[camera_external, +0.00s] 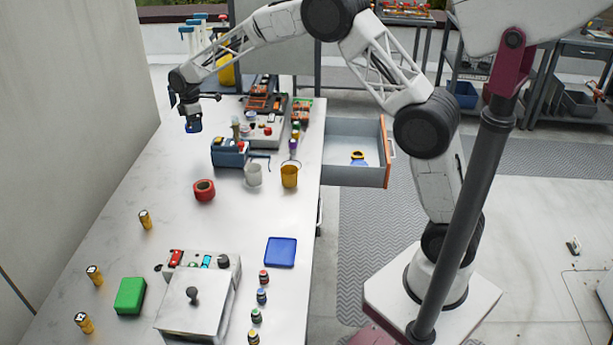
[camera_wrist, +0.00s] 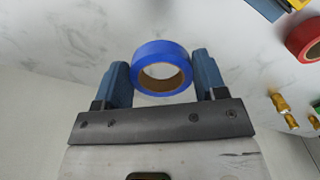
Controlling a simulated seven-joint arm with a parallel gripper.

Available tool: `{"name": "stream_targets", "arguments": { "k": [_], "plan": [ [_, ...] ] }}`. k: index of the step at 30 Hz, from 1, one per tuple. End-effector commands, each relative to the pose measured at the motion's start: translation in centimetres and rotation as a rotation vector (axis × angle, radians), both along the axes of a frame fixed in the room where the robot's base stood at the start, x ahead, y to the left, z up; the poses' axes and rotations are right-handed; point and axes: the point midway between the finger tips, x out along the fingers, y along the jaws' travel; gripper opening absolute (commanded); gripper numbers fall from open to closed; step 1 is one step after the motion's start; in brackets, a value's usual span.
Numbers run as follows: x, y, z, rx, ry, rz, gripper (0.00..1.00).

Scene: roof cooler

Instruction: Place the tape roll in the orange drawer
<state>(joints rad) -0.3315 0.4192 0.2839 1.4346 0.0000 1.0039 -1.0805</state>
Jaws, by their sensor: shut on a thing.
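A blue tape roll (camera_wrist: 149,80) with a brown core is between the two blue fingers of my gripper (camera_wrist: 163,74) in the wrist view. My gripper is shut on it. In the external view my gripper (camera_external: 193,126) holds it above the far left part of the white table. The drawer with an orange front (camera_external: 389,150) is open at the table's right side, well to the right of my gripper. A small blue and yellow item (camera_external: 358,158) lies inside the drawer; its kind is unclear.
A red tape roll (camera_external: 204,190) lies on the table (camera_external: 120,215). A blue box-like tool (camera_external: 229,154), a white mug (camera_external: 253,176) and a yellow cup (camera_external: 290,177) stand between my gripper and the drawer. The drawer floor is mostly clear.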

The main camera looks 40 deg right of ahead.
Motion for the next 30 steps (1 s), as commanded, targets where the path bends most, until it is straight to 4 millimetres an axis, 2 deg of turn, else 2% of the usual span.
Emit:
{"name": "stream_targets", "arguments": {
  "k": [8, 13, 22, 30],
  "plan": [
    [0.0, 0.0, 0.0, 0.000, 0.000, 0.000, 0.42],
    [0.0, 0.0, 0.8, 0.000, -0.001, 0.000, 0.42],
    [0.0, 0.0, 5.5, 0.002, -0.003, 0.000, 0.42],
    [0.6, -6.2, 5.1, 0.000, 0.000, -0.120, 0.42]
  ]
}}
